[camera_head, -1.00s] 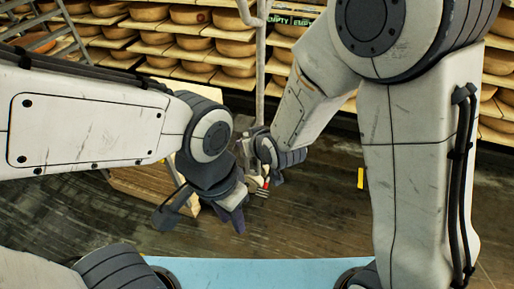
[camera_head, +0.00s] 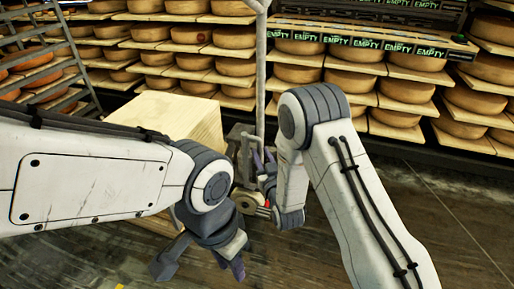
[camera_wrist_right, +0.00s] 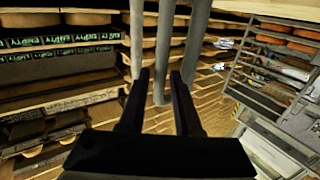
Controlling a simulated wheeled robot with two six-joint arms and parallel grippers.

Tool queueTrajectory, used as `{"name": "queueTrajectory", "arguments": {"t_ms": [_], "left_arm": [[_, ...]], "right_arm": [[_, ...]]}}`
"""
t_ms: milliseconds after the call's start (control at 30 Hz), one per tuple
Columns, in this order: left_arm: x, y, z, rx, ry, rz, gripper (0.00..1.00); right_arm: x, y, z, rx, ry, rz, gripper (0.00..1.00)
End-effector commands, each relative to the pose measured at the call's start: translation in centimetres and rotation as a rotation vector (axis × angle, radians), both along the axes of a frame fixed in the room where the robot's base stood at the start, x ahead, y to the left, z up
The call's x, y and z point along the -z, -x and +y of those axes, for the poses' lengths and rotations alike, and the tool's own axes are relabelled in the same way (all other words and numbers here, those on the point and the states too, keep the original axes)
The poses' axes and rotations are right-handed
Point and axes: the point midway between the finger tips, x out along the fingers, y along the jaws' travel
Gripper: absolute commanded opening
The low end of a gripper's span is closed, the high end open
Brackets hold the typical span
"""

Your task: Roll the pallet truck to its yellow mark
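The pallet truck (camera_head: 248,203) stands near the middle of the head view. Its grey upright handle pole (camera_head: 260,70) rises past the top edge, and a small wheel shows low down. Grey poles (camera_wrist_right: 163,50) also show in the right wrist view, one between my fingers in the picture. My right gripper (camera_wrist_right: 160,74) has its fingers apart; whether they surround a pole is unclear. It is small and partly hidden beside the truck in the head view. My left gripper (camera_head: 204,263) is open and empty, lower left of the truck. A small yellow patch (camera_head: 120,287), possibly the mark, shows at the bottom edge.
A pale wooden box (camera_head: 175,115) stands left of the pole, partly behind my left arm; its base is hidden. Shelves of cheese wheels (camera_head: 408,90) line the back, with EMPTY labels. A metal rack (camera_head: 75,60) stands at the left. Dark floor (camera_head: 440,210) is clear at right.

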Motion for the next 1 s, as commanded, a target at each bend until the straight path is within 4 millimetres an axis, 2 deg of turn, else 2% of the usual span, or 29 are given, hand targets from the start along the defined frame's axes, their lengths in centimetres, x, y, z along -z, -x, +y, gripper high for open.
{"name": "queueTrajectory", "arguments": {"t_ms": [100,300,667,700,767,1000], "left_arm": [[0.7,0.0,0.0,0.0,0.0,0.0,0.32],[1.2,0.0,0.0,0.0,0.0,0.0,0.32],[1.3,0.0,0.0,0.0,0.0,0.0,0.32],[1.3,0.0,0.0,0.0,0.0,0.0,0.32],[1.3,0.0,0.0,0.0,0.0,0.0,0.32],[1.3,0.0,0.0,0.0,0.0,0.0,0.32]], "right_arm": [[0.1,-2.2,0.6,0.001,-0.001,-0.003,0.32],[0.1,-4.5,1.3,0.001,0.001,-0.001,0.32],[0.0,-5.1,1.4,0.0,0.002,0.002,0.32],[0.0,-5.1,1.4,0.0,0.002,0.002,0.24],[0.0,-5.1,1.4,0.0,0.002,0.002,0.01],[0.0,-5.1,1.4,0.0,0.002,0.002,0.0]]}}
